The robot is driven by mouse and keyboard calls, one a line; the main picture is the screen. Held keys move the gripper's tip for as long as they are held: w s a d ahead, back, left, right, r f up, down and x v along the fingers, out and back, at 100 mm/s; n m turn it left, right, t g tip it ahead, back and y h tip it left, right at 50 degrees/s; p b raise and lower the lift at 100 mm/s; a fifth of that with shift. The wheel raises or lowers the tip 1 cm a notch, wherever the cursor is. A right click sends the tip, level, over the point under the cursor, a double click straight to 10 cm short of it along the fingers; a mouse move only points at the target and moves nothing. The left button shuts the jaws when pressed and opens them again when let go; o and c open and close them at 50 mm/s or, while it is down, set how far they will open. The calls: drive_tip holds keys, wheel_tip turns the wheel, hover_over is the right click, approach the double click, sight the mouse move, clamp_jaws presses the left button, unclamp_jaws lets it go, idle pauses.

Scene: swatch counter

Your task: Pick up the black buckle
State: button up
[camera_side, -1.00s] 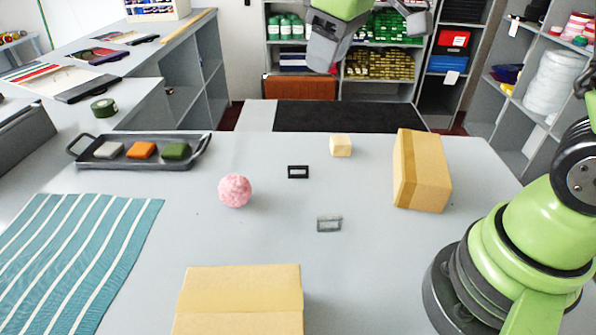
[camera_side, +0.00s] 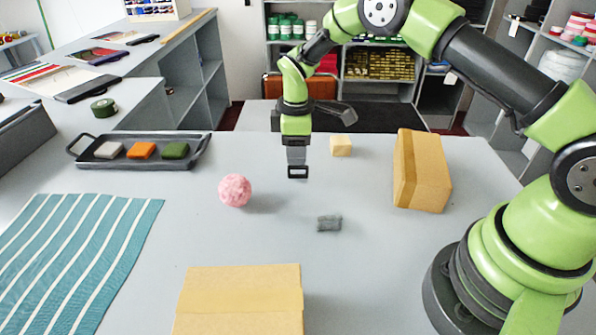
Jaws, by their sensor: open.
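The black buckle (camera_side: 298,177), a small dark rectangular frame, lies flat on the grey counter near the middle. My gripper (camera_side: 297,160) points straight down right over it, with open jaws. Its fingertips hide the buckle's far edge, and I cannot tell whether they touch it. A grey buckle (camera_side: 329,223) lies apart, nearer the camera and to the right, in shadow.
A pink ball (camera_side: 235,190) is left of my gripper. A pale wooden cube (camera_side: 341,145) and a cardboard box (camera_side: 421,171) stand to the right; another box (camera_side: 240,300) is in front. A dark tray (camera_side: 191,158) holds colored blocks. A striped cloth (camera_side: 85,250) lies left.

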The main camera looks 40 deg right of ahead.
sight(298, 168)
drive_tip(key=f, duration=0.5)
drive_tip(key=shift+s, duration=0.25)
clamp_jaws()
